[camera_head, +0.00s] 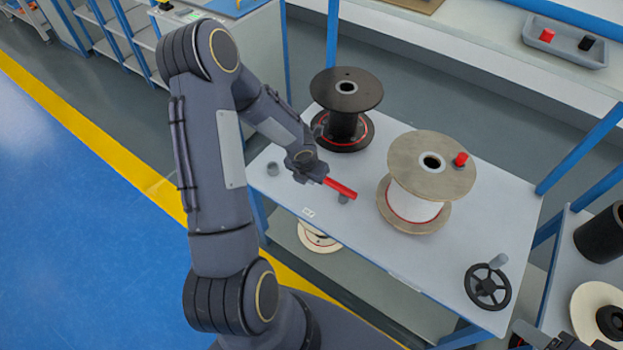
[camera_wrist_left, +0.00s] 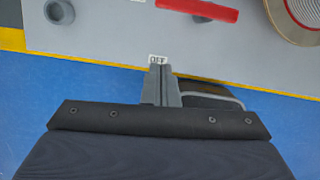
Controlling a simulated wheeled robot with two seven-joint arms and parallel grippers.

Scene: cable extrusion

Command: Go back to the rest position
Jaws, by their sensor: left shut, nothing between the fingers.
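My left gripper (camera_head: 314,174) is above the left part of the grey table, close to a red lever (camera_head: 340,188) in the head view. In the left wrist view its two fingers (camera_wrist_left: 160,85) are together and empty. The red lever (camera_wrist_left: 200,9) shows at the top of that view, apart from the fingertips. A small label reading "OFF" (camera_wrist_left: 157,59) shows just past the fingertips. Dark parts at the bottom right edge of the head view look like my right gripper (camera_head: 565,341); its fingers are not clear.
A black reel (camera_head: 345,88) and a wooden reel with white winding (camera_head: 405,155) stand on the table (camera_head: 300,200). A black handwheel (camera_head: 488,287) is at its right front corner. Open blue floor (camera_head: 80,220) lies left.

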